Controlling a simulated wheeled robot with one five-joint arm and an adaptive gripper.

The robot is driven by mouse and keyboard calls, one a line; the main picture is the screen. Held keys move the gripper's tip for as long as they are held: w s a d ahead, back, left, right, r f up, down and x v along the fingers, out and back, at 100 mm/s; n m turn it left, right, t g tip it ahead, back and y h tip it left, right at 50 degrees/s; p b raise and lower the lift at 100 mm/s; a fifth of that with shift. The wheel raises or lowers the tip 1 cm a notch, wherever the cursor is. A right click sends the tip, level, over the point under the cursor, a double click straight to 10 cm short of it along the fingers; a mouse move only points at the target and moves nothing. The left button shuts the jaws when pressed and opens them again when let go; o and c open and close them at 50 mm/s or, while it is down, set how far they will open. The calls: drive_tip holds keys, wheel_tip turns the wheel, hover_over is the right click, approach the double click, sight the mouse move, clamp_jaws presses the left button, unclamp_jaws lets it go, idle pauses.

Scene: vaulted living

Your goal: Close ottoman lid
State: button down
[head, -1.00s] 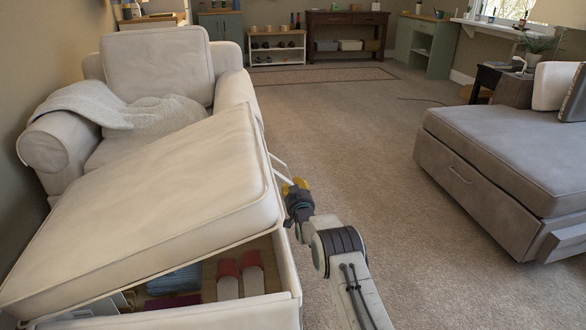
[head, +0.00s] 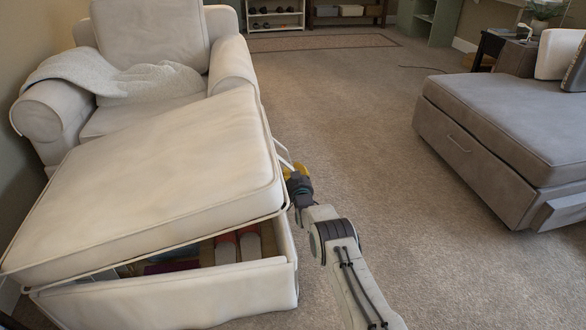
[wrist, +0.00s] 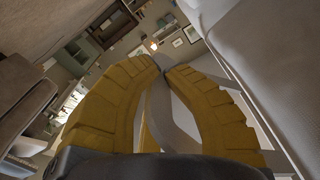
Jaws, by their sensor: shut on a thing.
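The ottoman's cream padded lid (head: 150,180) is tilted in the head view, partly open, its right side raised above the box. The ottoman box (head: 190,295) is cream, with a narrowed gap at the front showing several stored things inside. My gripper (head: 290,170) is at the lid's right side, its yellow fingers partly hidden behind my arm. A thin pale handle (head: 283,152) reaches from the lid's edge to the fingers. In the wrist view my gripper (wrist: 162,66) is shut on this pale strip, which passes between the yellow fingers. The exact grip is partly hidden.
A cream armchair (head: 150,50) with a grey throw stands behind the ottoman, close to the lid. A grey sofa (head: 500,130) is on the right. Open carpet (head: 360,130) lies between them. Shelves (head: 275,17) stand at the back.

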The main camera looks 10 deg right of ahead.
drive_tip(key=c, duration=1.3)
unclamp_jaws()
drive_tip(key=shift+a, duration=0.1)
drive_tip(key=shift+s, duration=0.1)
drive_tip(key=s, duration=1.1)
drive_tip(key=shift+s, duration=0.4)
drive_tip(key=s+p, duration=0.3)
drive_tip(key=s, duration=0.5)
drive_tip(key=shift+s, duration=0.2)
idle(0.7)
